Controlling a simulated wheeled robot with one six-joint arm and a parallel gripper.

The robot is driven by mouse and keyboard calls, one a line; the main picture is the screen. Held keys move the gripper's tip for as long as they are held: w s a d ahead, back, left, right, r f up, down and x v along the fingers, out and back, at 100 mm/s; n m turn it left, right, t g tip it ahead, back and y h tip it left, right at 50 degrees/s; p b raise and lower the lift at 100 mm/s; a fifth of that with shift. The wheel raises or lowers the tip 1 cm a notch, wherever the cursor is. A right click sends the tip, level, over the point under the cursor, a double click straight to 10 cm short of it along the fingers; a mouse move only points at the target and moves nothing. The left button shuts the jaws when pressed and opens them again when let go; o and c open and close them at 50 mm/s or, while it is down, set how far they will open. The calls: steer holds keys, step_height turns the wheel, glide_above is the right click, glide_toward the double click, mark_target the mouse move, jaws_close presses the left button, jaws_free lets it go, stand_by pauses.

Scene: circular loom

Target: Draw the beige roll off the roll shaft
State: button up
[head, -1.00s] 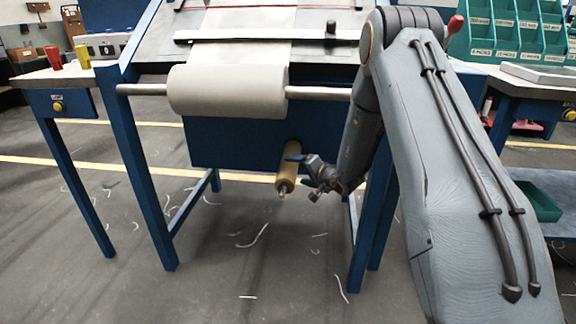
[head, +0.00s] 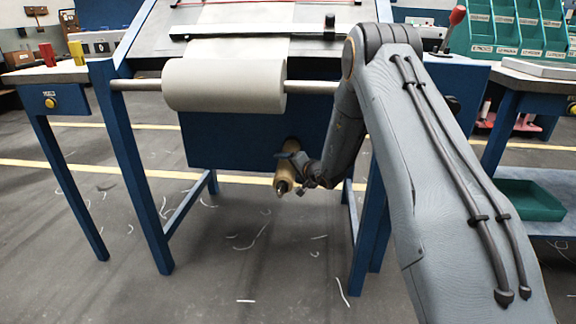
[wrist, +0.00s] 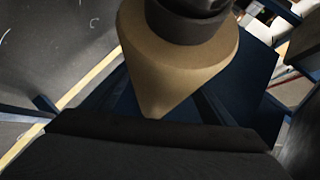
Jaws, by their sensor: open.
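The beige roll (head: 284,178) sticks out toward me from the blue panel below the loom's bed, on the roll shaft (head: 281,188), whose dark tip shows at its near end. My gripper (head: 294,171) is open at the roll's right side, close against it in the head view. In the wrist view the roll (wrist: 172,62) fills the upper middle, with a dark ring (wrist: 190,22) at its end. A dark part of my gripper spans the bottom of that view. I cannot tell whether the fingers touch the roll.
A large white roll (head: 224,85) lies on a horizontal bar above the beige roll. The blue panel (head: 225,140) is behind it, and blue frame legs (head: 133,170) stand on both sides. The floor in front is open, with white scraps. A green bin (head: 528,200) sits at right.

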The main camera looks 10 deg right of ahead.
steer(key=c, duration=1.9)
